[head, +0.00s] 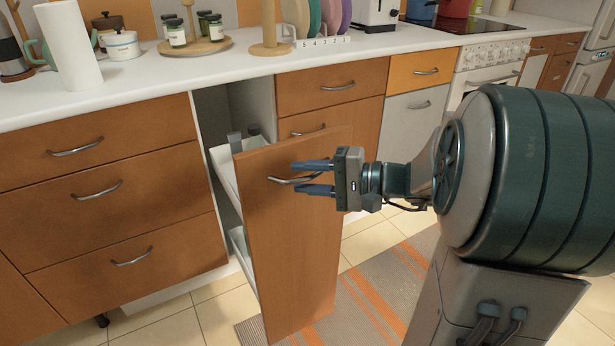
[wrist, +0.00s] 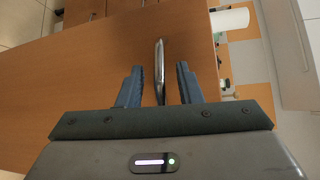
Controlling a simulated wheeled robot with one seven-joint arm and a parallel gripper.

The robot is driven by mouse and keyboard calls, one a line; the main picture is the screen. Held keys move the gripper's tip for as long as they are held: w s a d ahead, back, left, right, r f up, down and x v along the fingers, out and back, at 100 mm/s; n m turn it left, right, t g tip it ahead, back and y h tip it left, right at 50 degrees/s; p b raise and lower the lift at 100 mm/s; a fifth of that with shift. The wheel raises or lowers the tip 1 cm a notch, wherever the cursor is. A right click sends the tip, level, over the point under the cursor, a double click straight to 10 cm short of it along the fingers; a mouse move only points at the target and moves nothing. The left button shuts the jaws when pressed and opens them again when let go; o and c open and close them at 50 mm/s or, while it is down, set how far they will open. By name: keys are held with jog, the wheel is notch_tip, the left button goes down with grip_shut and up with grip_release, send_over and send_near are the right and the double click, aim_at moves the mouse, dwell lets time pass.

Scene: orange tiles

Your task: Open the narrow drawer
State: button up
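The narrow drawer (head: 291,240) has a tall wooden front and stands pulled out from the counter in the head view. Its white inner shelves show behind the front, with dark-topped items on the upper one. Its metal handle (head: 296,180) is a curved bar near the top of the front. My gripper (head: 315,178) is at the handle, with one blue finger above it and one below. In the wrist view the handle (wrist: 159,70) stands between the two fingers (wrist: 160,85), with a gap on each side. The fingers are open.
Wide drawers (head: 110,190) are left of the narrow drawer, and more cabinets with handles are to its right. The white countertop (head: 150,85) holds jars, a paper roll and plates. A striped rug (head: 375,285) lies on the tiled floor in front.

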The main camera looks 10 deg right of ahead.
jog(key=p+v, duration=0.2)
jog(key=v, duration=1.1)
jog(key=shift+s+d+p, duration=0.2)
jog(key=shift+d+p, duration=0.1)
jog(key=shift+d, duration=0.05)
jog(key=s+a+r+n+g+h+p, duration=0.3)
jog(key=s+a+r+g+h+p, duration=0.55)
jog(key=p, duration=0.75)
notch_tip(320, 180, up, 11)
jog(key=n+t+h+p, duration=0.3)
jog(key=h+p, duration=0.3)
jog(key=p, duration=0.6)
jog(key=shift+s+a+n+t, duration=0.25)
jog(key=shift+a+n+t, duration=0.1)
jog(key=shift+a+n, duration=0.15)
